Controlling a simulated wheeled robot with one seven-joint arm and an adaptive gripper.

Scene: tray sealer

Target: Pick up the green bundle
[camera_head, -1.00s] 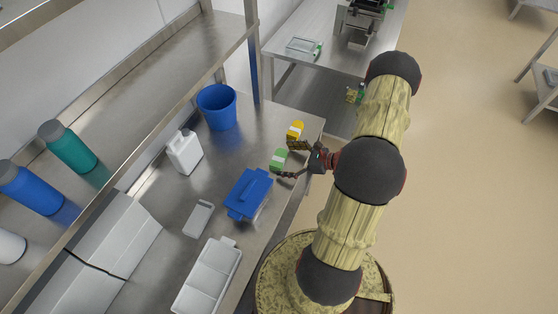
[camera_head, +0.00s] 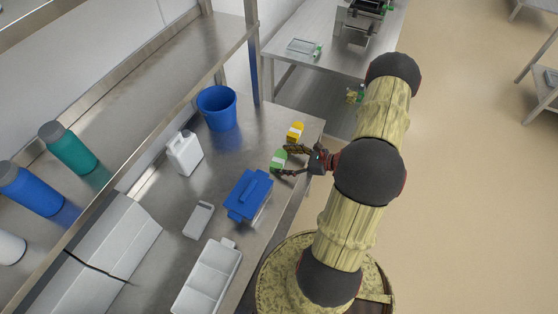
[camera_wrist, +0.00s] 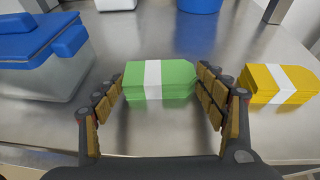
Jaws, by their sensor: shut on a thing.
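The green bundle (camera_wrist: 178,80), a stack with a white band around its middle, rests on the steel counter. It also shows in the head view (camera_head: 278,160), partly covered by my gripper. In the head view my gripper (camera_head: 284,162) reaches in from the right at the counter's edge. I cannot tell whether the bundle is lifted at all.
A yellow bundle (camera_wrist: 280,84) with a white band lies just right of my gripper. A blue-lidded container (camera_wrist: 40,50) stands to the left. A blue bucket (camera_head: 217,108), a white jug (camera_head: 184,152) and a white sectioned tray (camera_head: 208,278) stand on the same counter.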

